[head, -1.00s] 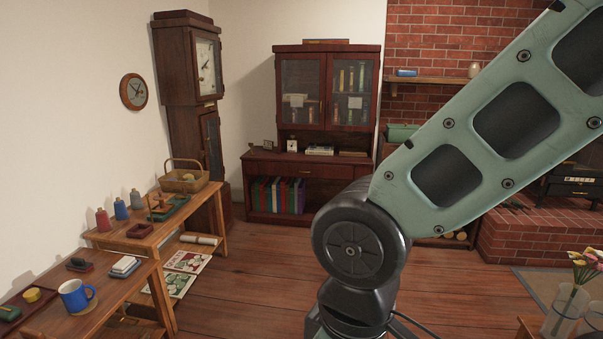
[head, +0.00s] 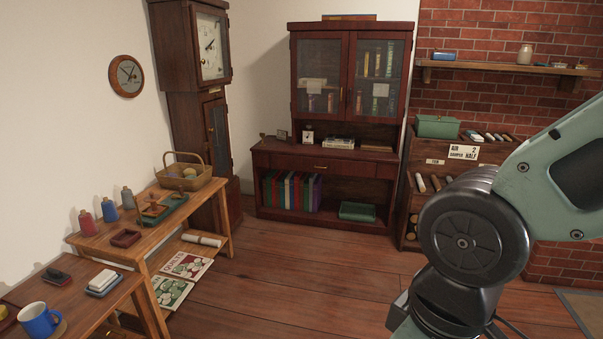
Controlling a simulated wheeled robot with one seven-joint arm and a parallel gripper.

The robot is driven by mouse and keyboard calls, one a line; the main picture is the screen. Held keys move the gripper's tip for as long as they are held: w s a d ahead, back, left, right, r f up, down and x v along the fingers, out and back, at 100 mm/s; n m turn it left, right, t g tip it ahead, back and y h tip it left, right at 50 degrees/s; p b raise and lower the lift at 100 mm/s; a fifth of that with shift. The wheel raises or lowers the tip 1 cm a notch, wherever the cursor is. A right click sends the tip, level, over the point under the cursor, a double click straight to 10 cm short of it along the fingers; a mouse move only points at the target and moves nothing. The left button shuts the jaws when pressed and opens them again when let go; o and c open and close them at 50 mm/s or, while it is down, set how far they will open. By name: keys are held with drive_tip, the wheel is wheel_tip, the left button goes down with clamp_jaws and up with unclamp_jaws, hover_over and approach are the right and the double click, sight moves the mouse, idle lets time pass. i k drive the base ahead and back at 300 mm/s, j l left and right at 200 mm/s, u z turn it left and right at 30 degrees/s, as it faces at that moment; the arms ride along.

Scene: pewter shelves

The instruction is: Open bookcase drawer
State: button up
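The dark reddish-brown bookcase (head: 283,155) stands against the back wall in the head view, with glass doors above and an open shelf below. Its drawer (head: 318,167) is a wide front at mid height with a small knob at its middle, and it looks shut. Coloured books (head: 291,191) and a green box (head: 357,211) sit on the shelf below it. My arm fills the right side of the view, well in front of the bookcase. My gripper is outside the picture.
A tall clock (head: 186,103) stands left of the bookcase. A wooden table (head: 150,223) with a basket (head: 186,181) runs along the left wall. A brick wall and a shelf rack (head: 410,190) are at the right. The plank floor (head: 270,285) before the bookcase is clear.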

sight(364, 168)
drive_tip(key=i+l+z, duration=0.25)
drive_tip(key=i, duration=0.7)
drive_tip(key=i+z, duration=0.3)
drive_tip(key=i, duration=0.65)
drive_tip(key=i+u, duration=0.2)
drive_tip(key=i, duration=0.35)
drive_tip(key=i+l+u, duration=0.15)
drive_tip(key=i, duration=0.35)
drive_tip(key=i+l+u, duration=0.2)
drive_tip(key=i, duration=0.3)
drive_tip(key=i+l+u, duration=0.6)
drive_tip(key=i+l, duration=0.05)
drive_tip(key=i, duration=0.1)
